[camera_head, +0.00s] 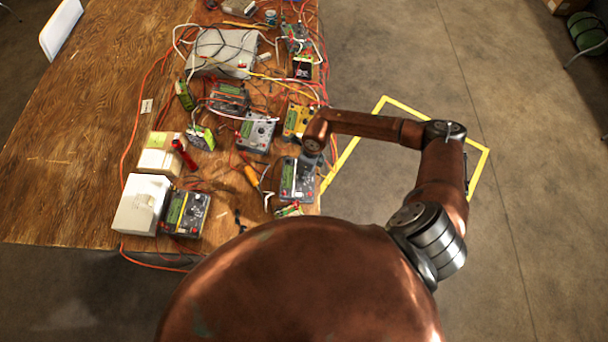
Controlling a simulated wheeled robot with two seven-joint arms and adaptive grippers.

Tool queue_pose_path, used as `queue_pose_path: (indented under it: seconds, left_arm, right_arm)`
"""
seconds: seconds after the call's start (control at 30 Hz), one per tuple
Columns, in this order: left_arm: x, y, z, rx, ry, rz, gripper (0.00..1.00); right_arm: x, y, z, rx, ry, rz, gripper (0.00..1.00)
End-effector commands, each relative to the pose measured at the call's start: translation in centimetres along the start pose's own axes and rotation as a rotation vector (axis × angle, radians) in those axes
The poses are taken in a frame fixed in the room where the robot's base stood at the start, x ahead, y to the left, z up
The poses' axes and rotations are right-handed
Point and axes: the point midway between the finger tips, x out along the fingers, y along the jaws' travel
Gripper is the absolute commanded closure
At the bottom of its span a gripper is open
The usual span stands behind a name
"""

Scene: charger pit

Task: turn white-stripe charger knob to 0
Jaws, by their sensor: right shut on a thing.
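A grey charger (291,184) with a pale stripe lies at the right edge of the wooden table. My right arm reaches over from the right, and my right gripper (311,158) points down at this charger's upper right part. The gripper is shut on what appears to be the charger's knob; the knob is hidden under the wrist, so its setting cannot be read. My left gripper is out of view.
A yellow charger (294,119) stands just behind, and a light grey charger (258,132) to the left. Another charger (186,214) sits beside a white box (142,205). Red and white cables tangle across the wooden table (75,150). Its left side is mostly bare.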

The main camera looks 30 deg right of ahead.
Motion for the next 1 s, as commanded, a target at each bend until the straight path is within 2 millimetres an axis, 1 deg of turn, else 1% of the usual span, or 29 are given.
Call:
queue_pose_path:
  seconds: [0.03,0.3,0.77,0.8,1.0]
  left_arm:
    - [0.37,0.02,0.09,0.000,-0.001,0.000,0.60]
    - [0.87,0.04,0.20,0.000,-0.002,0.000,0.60]
    - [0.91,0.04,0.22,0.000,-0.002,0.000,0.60]
    - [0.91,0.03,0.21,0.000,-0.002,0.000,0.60]
    - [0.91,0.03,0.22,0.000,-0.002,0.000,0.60]
  right_arm:
    - [0.13,0.00,0.06,-0.022,-0.002,-0.001,1.00]
    - [0.01,0.12,0.10,-0.099,-0.002,-0.003,1.00]
    - [-0.05,0.15,0.11,-0.114,-0.003,-0.004,1.00]
    - [-0.05,0.15,0.11,-0.114,-0.003,-0.004,0.84]
    - [-0.04,0.11,0.08,-0.113,-0.002,-0.004,0.70]
